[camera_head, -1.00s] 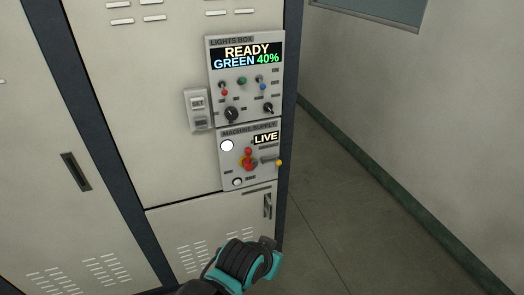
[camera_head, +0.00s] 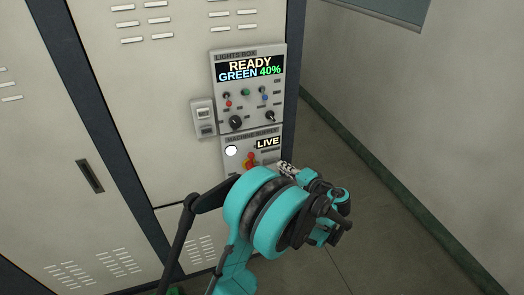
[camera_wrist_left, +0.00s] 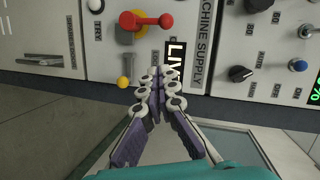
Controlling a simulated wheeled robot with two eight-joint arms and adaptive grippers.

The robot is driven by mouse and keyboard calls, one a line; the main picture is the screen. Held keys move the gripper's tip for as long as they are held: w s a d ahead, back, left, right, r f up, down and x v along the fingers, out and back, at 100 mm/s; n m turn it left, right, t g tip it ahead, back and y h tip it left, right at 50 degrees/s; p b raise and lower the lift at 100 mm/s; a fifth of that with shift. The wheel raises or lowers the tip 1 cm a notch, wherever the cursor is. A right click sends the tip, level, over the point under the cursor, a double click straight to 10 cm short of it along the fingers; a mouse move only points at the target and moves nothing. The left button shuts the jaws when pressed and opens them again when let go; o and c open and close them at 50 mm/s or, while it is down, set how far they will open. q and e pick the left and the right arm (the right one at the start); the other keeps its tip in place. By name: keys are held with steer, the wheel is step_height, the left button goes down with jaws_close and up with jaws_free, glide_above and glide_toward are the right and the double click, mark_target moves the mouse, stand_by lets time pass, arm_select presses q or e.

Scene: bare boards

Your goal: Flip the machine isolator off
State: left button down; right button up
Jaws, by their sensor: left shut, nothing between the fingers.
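The MACHINE SUPPLY panel (camera_head: 234,165) is on the cabinet front, and its display (camera_head: 268,142) reads LIVE. A red handle on a yellow base (camera_head: 250,161) shows partly above my arm. In the left wrist view the red handle (camera_wrist_left: 150,20) lies sideways near the top. A grey lever with a yellow ball (camera_wrist_left: 123,82) is left of my fingers there; my arm hides it in the head view. I cannot tell which control is the isolator. My left gripper (camera_wrist_left: 158,74) is shut and empty, its tips in front of the panel beside the lever, overlapping the display (camera_wrist_left: 177,52).
The LIGHTS BOX (camera_head: 217,100) above has small switches and knobs, and its display (camera_head: 250,68) reads READY GREEN 40%. A small grey box (camera_head: 203,117) sits left of it. The floor and wall to the right are clear.

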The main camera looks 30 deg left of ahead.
arm_select(q)
steer(key=shift+w+d+f+y+p, duration=0.1)
steer(key=shift+w+d+y+p, duration=0.15)
steer(key=shift+w+y, duration=0.25)
steer(key=shift+w+d+y+p, duration=0.1)
steer(key=shift+w+d+y, duration=0.25)
steer(key=shift+y, duration=0.25)
steer(key=shift+a+t, duration=0.1)
steer(key=shift+t, duration=0.3)
steer(key=b+x, duration=0.2)
steer(key=x, duration=0.8)
steer(key=shift+a+f, duration=0.15)
steer(key=shift+a, duration=0.05)
steer(key=s, duration=0.1)
steer(key=s+a, duration=0.1)
steer(key=s+a+b, duration=0.1)
steer(key=shift+s+f, duration=0.1)
steer(key=shift+f, duration=0.2)
steer(key=shift+a, duration=0.1)
steer(key=shift+a, duration=0.1)
